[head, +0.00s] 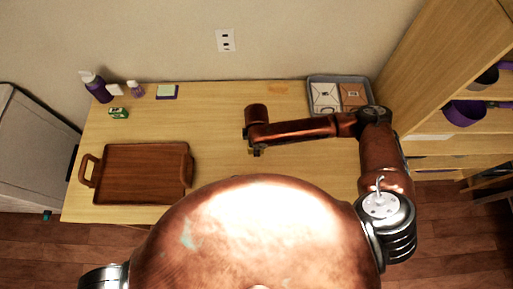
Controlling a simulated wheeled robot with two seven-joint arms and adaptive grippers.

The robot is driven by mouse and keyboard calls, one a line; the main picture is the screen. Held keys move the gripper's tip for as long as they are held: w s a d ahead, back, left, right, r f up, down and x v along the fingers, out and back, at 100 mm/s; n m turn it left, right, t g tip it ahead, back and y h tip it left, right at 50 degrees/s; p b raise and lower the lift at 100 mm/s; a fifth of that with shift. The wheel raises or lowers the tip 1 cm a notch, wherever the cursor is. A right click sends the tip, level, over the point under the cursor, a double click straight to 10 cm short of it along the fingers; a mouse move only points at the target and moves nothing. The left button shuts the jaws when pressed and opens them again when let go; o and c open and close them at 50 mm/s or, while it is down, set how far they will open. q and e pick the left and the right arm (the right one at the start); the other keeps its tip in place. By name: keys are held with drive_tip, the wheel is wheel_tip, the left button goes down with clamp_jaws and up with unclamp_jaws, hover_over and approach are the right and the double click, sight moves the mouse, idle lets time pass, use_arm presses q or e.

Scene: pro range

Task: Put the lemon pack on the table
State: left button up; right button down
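The wooden table (215,130) stands against the wall ahead. I cannot make out for sure which item is the lemon pack. A small green pack (119,113) lies at the table's back left, and its print is too small to read. My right arm reaches over the table from the right. My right gripper (256,153) is at its end, over the middle of the table, mostly hidden under the wrist. Its opening cannot be made out, and it is well apart from the green pack. My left gripper is out of view.
A brown wooden tray (140,201) with handles lies at the front left. A purple bottle (97,88), a smaller bottle (135,89) and a notepad (167,91) stand behind. A grey tray (314,80) with two packets is at back right. A shelf (440,60) stands right.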

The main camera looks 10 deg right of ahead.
drive_tip(key=c, duration=1.7)
unclamp_jaws()
wheel_tip(320, 180, up, 12)
drive_tip(key=shift+r+p, duration=0.1)
drive_tip(key=shift+p, duration=0.8)
